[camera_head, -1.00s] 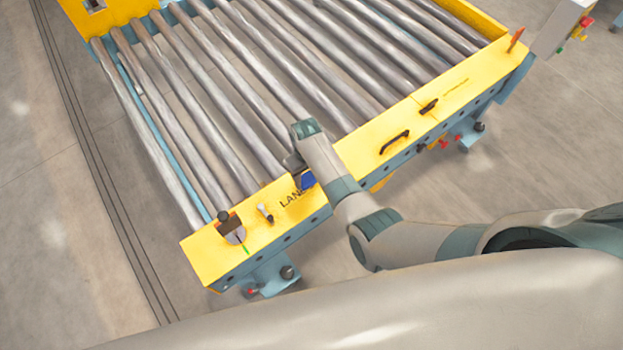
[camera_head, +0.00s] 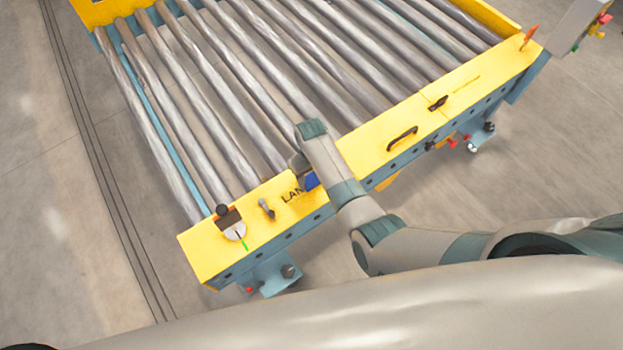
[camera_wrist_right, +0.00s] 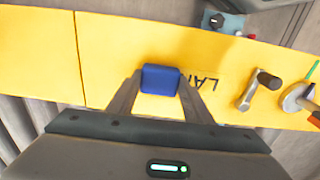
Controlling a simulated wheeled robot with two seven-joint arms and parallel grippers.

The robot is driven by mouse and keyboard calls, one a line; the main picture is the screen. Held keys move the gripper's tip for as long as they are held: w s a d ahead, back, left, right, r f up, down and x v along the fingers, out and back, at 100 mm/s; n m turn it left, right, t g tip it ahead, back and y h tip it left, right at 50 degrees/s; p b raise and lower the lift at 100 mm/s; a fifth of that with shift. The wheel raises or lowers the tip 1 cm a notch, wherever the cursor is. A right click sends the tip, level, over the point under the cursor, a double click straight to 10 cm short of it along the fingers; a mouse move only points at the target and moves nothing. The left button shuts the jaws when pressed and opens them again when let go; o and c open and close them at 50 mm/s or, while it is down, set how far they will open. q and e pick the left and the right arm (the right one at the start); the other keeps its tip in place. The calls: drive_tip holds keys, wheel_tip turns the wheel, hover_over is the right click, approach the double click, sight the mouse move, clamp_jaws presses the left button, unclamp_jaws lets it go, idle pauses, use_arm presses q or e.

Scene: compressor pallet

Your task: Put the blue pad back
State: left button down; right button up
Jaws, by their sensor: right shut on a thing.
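The blue pad (camera_wrist_right: 160,79) is a small blue block between the fingertips of my right gripper (camera_wrist_right: 160,86) in the right wrist view. The right gripper is shut on it. The pad is over the yellow rail (camera_wrist_right: 115,62), beside the black lettering; I cannot tell whether it touches the rail. In the head view a bit of the blue pad (camera_head: 311,180) shows beside my right arm, which hides most of the right gripper. My left gripper is not in view.
The roller conveyor (camera_head: 230,90) lies beyond the yellow rail. On the rail stand a grey lever (camera_head: 266,208), a round dial with a dark knob (camera_head: 232,225), and a black handle (camera_head: 402,138). A grey control box (camera_head: 574,22) is at the upper right.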

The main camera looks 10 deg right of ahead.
sight(311, 180)
drive_tip(key=o, duration=1.3)
drive_tip(key=shift+r, duration=0.75)
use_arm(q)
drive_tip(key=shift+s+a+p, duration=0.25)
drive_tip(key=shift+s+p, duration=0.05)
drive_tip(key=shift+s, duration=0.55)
use_arm(e)
wheel_tip(311, 180, up, 10)
drive_tip(key=shift+r, duration=0.25)
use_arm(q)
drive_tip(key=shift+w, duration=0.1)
